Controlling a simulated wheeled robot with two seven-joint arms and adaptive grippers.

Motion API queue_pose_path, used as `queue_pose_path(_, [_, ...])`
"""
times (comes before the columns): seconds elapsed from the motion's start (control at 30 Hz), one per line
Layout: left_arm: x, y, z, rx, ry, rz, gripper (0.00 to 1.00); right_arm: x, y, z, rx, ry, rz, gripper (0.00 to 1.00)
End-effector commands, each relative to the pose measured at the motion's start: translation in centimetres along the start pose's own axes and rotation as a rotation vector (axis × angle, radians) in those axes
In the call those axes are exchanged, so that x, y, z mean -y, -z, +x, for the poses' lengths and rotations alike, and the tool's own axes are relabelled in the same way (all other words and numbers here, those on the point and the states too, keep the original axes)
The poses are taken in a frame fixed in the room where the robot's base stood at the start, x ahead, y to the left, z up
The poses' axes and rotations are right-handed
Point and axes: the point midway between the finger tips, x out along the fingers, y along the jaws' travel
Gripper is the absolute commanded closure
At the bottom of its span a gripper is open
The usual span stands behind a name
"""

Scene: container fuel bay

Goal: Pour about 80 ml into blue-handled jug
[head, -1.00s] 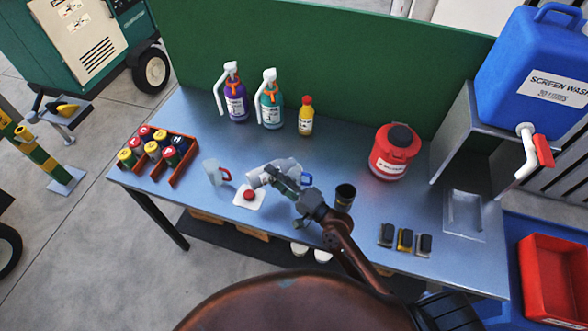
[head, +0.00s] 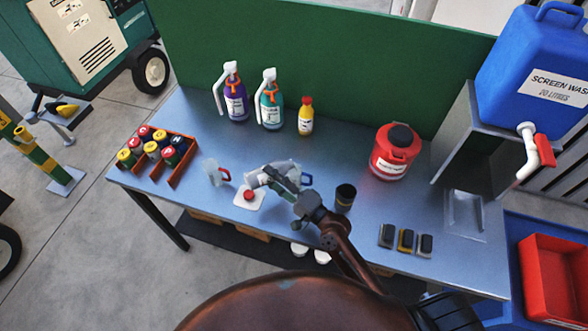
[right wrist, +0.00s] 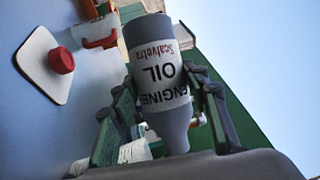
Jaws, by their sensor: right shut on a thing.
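My right gripper (head: 285,179) is shut on a grey engine oil bottle (head: 262,176). It holds the bottle tilted well over above the table, with the bottle's end toward the left. In the right wrist view the bottle (right wrist: 157,72) sits between both fingers, its "ENGINE OIL" label upside down in the picture. The blue-handled jug (head: 307,180) is just behind the gripper, partly hidden by it; its blue handle shows to the right. I cannot see any liquid level or stream. My left gripper is not in view.
A red-handled jug (head: 214,172) stands left of the bottle. A red cap (head: 249,195) lies on a white mat (head: 241,202). A dark cup (head: 345,194) is close right of the gripper. Spray bottles (head: 236,97), a red canister (head: 392,155) and a can rack (head: 181,165) stand farther off.

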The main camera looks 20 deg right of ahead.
Motion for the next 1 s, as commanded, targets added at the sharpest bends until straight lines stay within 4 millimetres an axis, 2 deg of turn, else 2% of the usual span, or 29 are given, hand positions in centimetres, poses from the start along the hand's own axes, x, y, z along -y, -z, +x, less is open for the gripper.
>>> queue_pose_path(1.0, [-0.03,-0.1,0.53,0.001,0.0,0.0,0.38,-0.05,0.06,-0.03,-0.009,0.022,0.048,0.86])
